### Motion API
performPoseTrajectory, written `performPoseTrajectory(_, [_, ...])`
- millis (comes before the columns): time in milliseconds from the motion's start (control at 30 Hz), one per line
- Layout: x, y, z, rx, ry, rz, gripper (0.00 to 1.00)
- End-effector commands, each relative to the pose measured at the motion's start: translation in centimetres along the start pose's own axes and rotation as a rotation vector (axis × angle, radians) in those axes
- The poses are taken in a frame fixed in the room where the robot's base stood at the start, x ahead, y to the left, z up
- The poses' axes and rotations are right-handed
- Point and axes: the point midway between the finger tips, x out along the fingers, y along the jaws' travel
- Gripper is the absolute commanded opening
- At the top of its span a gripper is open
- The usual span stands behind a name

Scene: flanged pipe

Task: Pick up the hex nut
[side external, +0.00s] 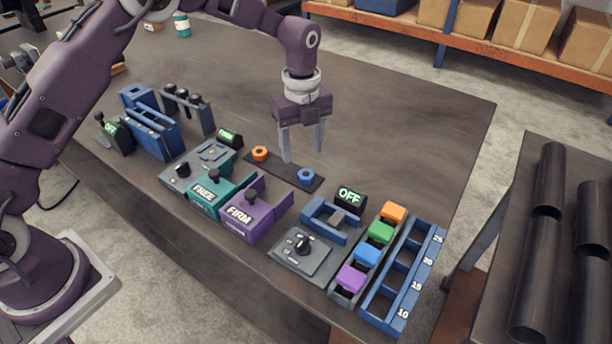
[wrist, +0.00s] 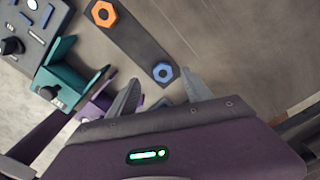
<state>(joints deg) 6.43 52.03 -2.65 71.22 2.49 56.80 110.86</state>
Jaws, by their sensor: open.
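Two hex nuts lie on a dark flat strip (side external: 282,170) on the table. The orange hex nut (side external: 260,153) is at the left end and the blue hex nut (side external: 306,175) is at the right end. In the wrist view the orange nut (wrist: 103,13) is at the top and the blue nut (wrist: 163,72) is lower, just beyond my fingertips. My gripper (side external: 303,155) is open and empty, pointing down above the strip, close to the blue nut. Its fingers also show in the wrist view (wrist: 162,80). The frames do not clearly show its height above the strip.
A teal FREE box (side external: 207,195) and a purple FIRM box (side external: 240,216) stand in front of the strip. An OFF display (side external: 349,196), a row of colored blocks (side external: 380,232) and a blue numbered rack (side external: 412,262) stand to the right.

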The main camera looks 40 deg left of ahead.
Motion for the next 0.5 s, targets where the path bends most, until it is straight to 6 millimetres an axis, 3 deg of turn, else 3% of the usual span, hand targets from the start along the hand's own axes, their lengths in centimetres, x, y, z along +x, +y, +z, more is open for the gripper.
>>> performPoseTrajectory(300, [5.3,-0.3,-1.0,-0.002,0.001,0.003,0.58])
performPoseTrajectory(500, [6.1,-0.4,-0.9,-0.003,-0.001,0.000,0.58])
